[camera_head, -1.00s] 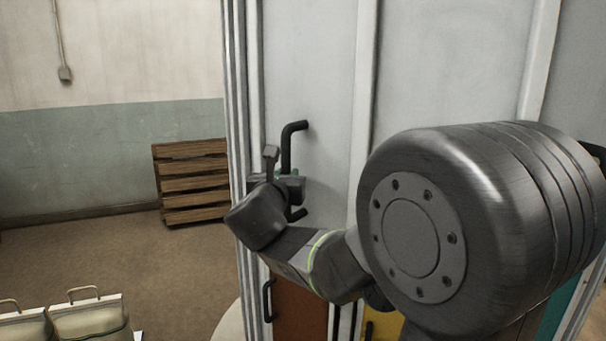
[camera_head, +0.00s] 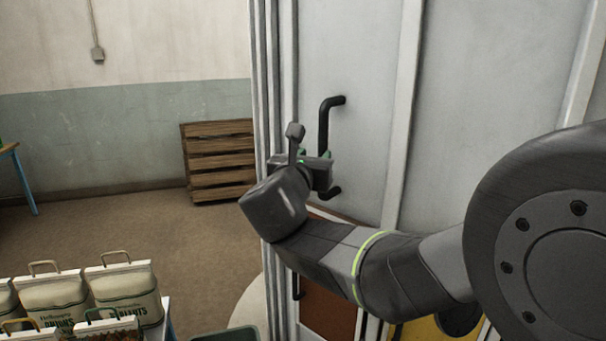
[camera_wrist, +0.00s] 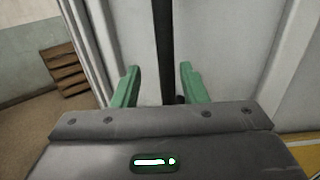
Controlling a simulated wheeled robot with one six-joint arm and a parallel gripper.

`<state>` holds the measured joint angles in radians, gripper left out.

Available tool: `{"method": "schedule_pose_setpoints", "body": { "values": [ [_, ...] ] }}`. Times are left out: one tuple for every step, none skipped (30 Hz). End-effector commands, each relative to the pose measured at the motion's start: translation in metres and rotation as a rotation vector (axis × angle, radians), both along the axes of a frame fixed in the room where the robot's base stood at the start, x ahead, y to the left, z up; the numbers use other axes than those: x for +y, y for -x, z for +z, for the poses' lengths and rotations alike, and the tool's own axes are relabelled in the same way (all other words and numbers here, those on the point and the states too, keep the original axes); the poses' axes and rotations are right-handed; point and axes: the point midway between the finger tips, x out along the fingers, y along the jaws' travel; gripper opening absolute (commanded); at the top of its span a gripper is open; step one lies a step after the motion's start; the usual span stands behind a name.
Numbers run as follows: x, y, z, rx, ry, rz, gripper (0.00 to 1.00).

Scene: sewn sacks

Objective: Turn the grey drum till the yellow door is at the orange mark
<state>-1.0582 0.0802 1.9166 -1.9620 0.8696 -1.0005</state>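The tall grey drum (camera_head: 375,60) fills the middle and right of the head view, with upright ribs. A black bar handle (camera_head: 324,125) stands upright on its panel; it also shows in the wrist view (camera_wrist: 163,45). My gripper (camera_head: 326,168) is at the handle's lower half. In the wrist view its green fingers (camera_wrist: 160,84) are apart, one on each side of the handle, with gaps visible. The yellow door (camera_head: 425,328) shows low on the drum, partly hidden by my arm. A brown-orange door (camera_head: 328,308) is left of it. I cannot make out the orange mark.
Several white sacks with handles (camera_head: 125,285) stand at the lower left. A dark bin (camera_head: 226,334) is at the bottom edge. A wooden pallet (camera_head: 218,160) leans at the wall. A blue-legged table (camera_head: 25,180) is far left. Floor between is clear.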

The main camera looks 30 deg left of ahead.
Motion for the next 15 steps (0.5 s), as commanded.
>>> {"method": "schedule_pose_setpoints", "body": {
  "values": [
    [-0.001,0.011,0.000,-0.001,-0.002,0.006,0.39],
    [-0.003,0.016,-0.001,-0.002,-0.002,0.005,0.39],
    [-0.005,0.023,-0.001,0.000,-0.002,0.006,0.39],
    [-0.007,0.028,-0.001,-0.001,-0.001,0.004,0.39],
    [-0.007,0.032,-0.001,0.000,-0.001,0.005,0.39],
    [-0.009,0.038,-0.001,-0.001,-0.001,0.004,0.39],
    [-0.011,0.043,-0.001,0.000,-0.002,0.005,0.39],
    [-0.012,0.046,-0.001,0.000,-0.001,0.004,0.39],
    [-0.014,0.052,-0.001,0.000,0.000,0.004,0.39],
    [-0.015,0.055,-0.001,0.001,0.000,0.004,0.39],
    [-0.015,0.058,-0.001,0.000,-0.001,0.003,0.39],
    [-0.017,0.062,-0.001,-0.001,-0.001,0.003,0.39],
    [-0.017,0.064,-0.001,-0.001,0.000,0.002,0.39],
    [-0.018,0.067,-0.001,0.000,0.000,0.002,0.39],
    [-0.019,0.069,-0.001,0.000,0.000,0.001,0.39]
  ]
}}
